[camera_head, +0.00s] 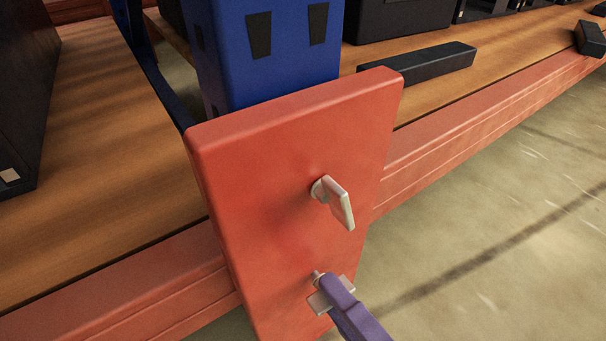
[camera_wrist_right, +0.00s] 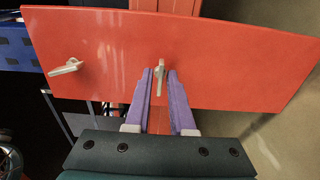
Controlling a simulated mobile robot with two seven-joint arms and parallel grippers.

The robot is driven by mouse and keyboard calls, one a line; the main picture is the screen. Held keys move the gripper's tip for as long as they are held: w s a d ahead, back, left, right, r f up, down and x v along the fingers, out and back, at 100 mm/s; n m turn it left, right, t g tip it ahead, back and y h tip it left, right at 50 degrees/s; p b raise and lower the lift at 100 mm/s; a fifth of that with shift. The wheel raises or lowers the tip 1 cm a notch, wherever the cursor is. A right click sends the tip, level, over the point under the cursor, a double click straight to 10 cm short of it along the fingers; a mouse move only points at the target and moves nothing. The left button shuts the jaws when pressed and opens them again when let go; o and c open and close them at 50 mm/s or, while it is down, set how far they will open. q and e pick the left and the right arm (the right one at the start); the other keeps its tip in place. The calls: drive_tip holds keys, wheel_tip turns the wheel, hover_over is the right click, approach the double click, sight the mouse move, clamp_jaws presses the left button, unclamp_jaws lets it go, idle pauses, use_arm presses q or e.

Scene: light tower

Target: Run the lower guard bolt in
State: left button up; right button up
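The red guard panel (camera_head: 270,190) stands tilted in the head view and also spans the right wrist view (camera_wrist_right: 235,60). Its upper bolt (camera_head: 335,201) has a pale flat handle and sticks out free; it is at the left in the wrist view (camera_wrist_right: 66,67). The lower bolt (camera_head: 318,277) is partly hidden by my right gripper (camera_head: 340,296). In the wrist view, the purple fingers of the right gripper (camera_wrist_right: 160,74) stand on either side of the lower bolt's pale handle (camera_wrist_right: 160,68), with narrow gaps showing. Contact is not clear. My left gripper is not in view.
A blue box (camera_head: 265,55) stands behind the panel on a wooden deck (camera_head: 100,150) with a red edge beam (camera_head: 470,125). A black bar (camera_head: 420,62) lies on the deck. Bare floor (camera_head: 480,240) is open at the right.

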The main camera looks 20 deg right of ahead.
clamp_jaws()
idle(0.4)
